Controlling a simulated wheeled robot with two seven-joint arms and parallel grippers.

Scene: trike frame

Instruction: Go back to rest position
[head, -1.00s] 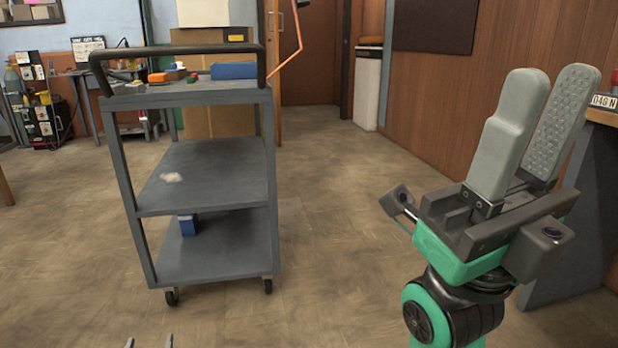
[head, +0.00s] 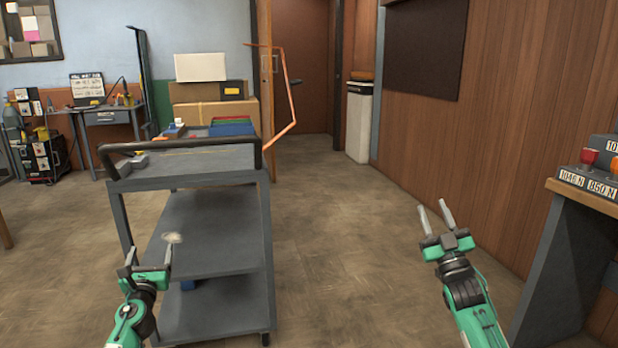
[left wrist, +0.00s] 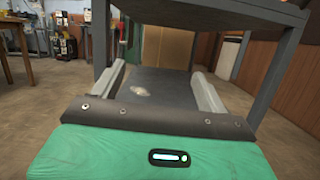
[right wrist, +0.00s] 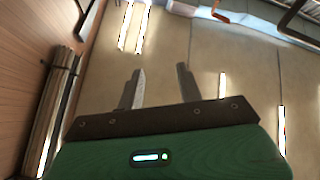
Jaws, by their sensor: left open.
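My left gripper (head: 149,250) is in front of the grey cart's (head: 213,232) shelves. Its fingers stand wide apart in the left wrist view (left wrist: 160,75), with nothing between them but the view of a cart shelf. My right gripper (head: 434,207) is raised over open floor, right of the cart, fingers pointing up. In the right wrist view (right wrist: 159,72) its fingers are apart and empty, with the ceiling behind them. Neither gripper holds anything.
Small parts and a blue bin (head: 232,130) are on the cart's top. A thin orange frame (head: 292,98) shows behind it. A workbench with labelled blocks (head: 587,183) stands at the right. Floor between cart and bench is clear.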

